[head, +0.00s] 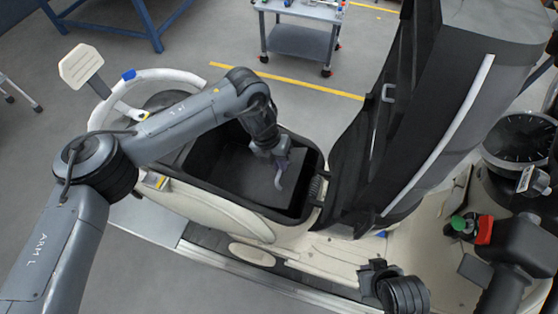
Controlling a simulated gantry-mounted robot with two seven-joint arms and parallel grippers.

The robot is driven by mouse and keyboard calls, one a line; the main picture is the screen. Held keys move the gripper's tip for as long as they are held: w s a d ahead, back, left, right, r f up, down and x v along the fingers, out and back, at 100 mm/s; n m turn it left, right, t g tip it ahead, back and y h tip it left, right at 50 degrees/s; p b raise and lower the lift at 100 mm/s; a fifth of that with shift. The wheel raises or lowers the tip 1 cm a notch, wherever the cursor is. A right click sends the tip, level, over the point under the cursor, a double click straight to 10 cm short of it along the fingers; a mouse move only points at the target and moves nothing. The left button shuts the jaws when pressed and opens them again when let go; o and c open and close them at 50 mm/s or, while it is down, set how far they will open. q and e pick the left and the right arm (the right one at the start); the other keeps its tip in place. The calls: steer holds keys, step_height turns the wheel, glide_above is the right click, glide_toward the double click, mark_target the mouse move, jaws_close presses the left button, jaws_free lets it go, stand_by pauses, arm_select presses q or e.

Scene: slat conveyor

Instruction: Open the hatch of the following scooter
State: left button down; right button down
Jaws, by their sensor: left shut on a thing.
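The scooter (210,208) is cream-coloured, with its rear wheel at the left. Its hatch, the seat (425,120), is raised and stands steeply upright to the right of the uncovered black storage compartment (312,160). My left gripper (279,160) reaches down into the compartment, apart from the raised hatch. It is shut on a small curved grey-purple piece (280,177); what this piece belongs to is unclear. A dark wrist-like part at the bottom right appears to be my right gripper (375,279); its fingers cannot be made out clearly.
The scooter's round gauge (520,138) and a handlebar with a red switch (485,229) are at the right. A wheeled cart (300,40) and a blue metal frame (140,20) stand behind. The slat conveyor (215,255) runs along the front.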

arm_select(q)
steer(key=shift+r, duration=0.1)
steer(key=shift+w+a+r, duration=0.1)
steer(key=shift+a+r, duration=0.2)
steer(key=shift+a, duration=0.05)
steer(key=w+a+r+h+b, duration=0.1)
steer(key=a+r+h, duration=0.2)
steer(key=a, duration=0.3)
steer(key=w+a+r+g+h+b, duration=0.1)
steer(key=w+a+r+h, duration=0.1)
steer(key=a+r, duration=0.2)
steer(key=shift+a+h, duration=0.4)
steer(key=shift+a, duration=0.6)
steer(key=shift+w, duration=0.1)
steer(key=c, duration=1.2)
jaws_free()
steer(key=shift+o, duration=0.2)
steer(key=shift+r, duration=0.1)
